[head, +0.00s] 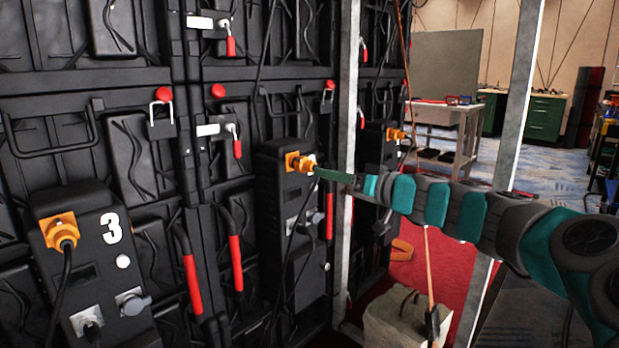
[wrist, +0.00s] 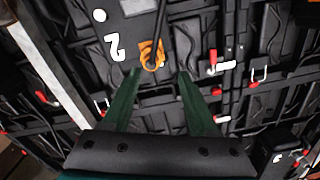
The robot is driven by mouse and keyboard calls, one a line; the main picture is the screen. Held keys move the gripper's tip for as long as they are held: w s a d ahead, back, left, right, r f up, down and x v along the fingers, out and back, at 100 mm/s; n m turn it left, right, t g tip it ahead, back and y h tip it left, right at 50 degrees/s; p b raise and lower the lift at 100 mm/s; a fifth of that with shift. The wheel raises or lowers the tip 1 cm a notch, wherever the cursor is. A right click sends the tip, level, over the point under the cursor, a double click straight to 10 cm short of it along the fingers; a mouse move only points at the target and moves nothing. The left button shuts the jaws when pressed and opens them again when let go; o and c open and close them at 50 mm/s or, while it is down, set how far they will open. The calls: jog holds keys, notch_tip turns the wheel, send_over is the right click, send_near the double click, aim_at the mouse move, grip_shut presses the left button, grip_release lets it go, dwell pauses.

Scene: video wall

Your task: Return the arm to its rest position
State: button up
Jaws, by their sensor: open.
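My arm (head: 445,207), teal and dark grey, reaches in from the right toward the back of the video wall. My gripper (head: 320,173) is at its far end, close to an orange connector (head: 297,162) on a black power box. In the wrist view the two green fingers of my gripper (wrist: 160,76) stand apart. The orange connector (wrist: 151,54) with its dark cable shows just past and between the fingertips. I cannot tell whether a finger touches it. The fingers hold nothing that I can see.
A box marked 3 (head: 85,265) with another orange connector (head: 60,232) is at the left. Metal posts (head: 346,120) (head: 517,95) stand around my arm. A bag (head: 408,318) lies on the red carpet (head: 440,265). A workbench (head: 445,112) is further back.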

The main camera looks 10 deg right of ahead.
jog(key=s+a+f+n+g+p, duration=0.4)
jog(key=s+a+g, duration=0.5)
jog(key=s+a, duration=0.85)
jog(key=s+f+m+g+h, duration=0.3)
jog(key=s+f+g+h, duration=0.15)
jog(key=s+f, duration=0.8)
jog(key=s+d+f+m+g+h+p, duration=0.1)
jog(key=s+d+f+m+h, duration=0.1)
jog(key=s+d, duration=0.4)
jog(key=s+d+f+m+g+h+p, duration=0.1)
jog(key=s+d+f+m+h, duration=0.1)
jog(key=s+d, duration=0.5)
jog(key=s+f+h, duration=0.1)
jog(key=s+h, duration=0.1)
jog(key=s, duration=0.1)
jog(key=shift+s+d+m+p, duration=0.2)
jog(key=shift+m+p, duration=0.1)
jog(key=shift+m, duration=0.1)
jog(key=shift+g, duration=0.25)
